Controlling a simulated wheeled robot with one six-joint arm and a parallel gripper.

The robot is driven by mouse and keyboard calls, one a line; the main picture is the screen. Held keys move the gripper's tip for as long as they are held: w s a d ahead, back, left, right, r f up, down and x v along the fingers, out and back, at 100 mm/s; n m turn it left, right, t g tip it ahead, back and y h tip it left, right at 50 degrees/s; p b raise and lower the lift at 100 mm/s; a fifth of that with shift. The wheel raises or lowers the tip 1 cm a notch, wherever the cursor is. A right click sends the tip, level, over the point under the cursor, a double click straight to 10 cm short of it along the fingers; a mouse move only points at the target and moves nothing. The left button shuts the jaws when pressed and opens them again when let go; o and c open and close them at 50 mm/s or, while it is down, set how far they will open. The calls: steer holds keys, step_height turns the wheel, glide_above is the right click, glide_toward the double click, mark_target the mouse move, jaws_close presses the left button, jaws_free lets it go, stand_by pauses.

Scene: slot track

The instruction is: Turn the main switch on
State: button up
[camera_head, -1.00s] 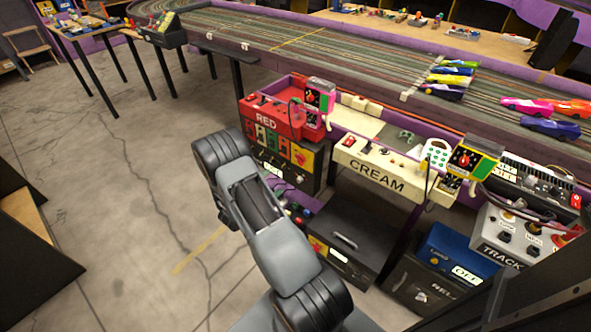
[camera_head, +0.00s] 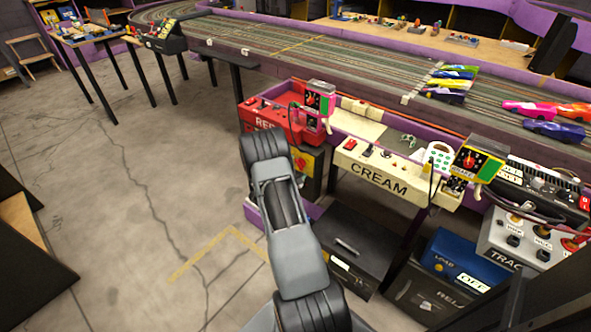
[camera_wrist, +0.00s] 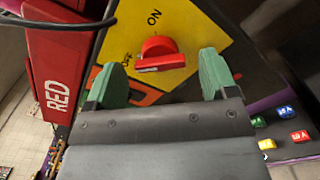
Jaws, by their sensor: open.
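The main switch is a red rotary knob (camera_wrist: 158,48) on a yellow plate (camera_wrist: 205,25) in the wrist view. The word ON stands above the knob, and other lettering at lower left is partly hidden by a finger. The knob's grip bar lies roughly level across the picture. My gripper (camera_wrist: 165,78) is open, its two green fingertips apart, one to each side below the knob. I see no contact with the knob.
The red RED control box (camera_head: 272,112) overhangs at the left of the plate, with a dark cable (camera_wrist: 50,20) at upper left. The CREAM box (camera_head: 385,180) stands right of it. Coloured buttons (camera_wrist: 285,113) lie at lower right. Open floor (camera_head: 130,200) is at left.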

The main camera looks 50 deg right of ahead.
steer(key=shift+d, duration=0.1)
steer(key=c, duration=0.9)
steer(key=shift+c, duration=0.2)
steer(key=shift+m, duration=0.3)
steer(key=m, duration=0.8)
steer(key=shift+m, duration=0.3)
steer(key=m+b, duration=0.1)
steer(key=m, duration=0.3)
steer(key=shift+f+b, duration=0.1)
steer(key=shift+b, duration=0.2)
steer(key=m+b, duration=0.1)
steer(key=m, duration=0.3)
steer(key=shift+m, duration=0.5)
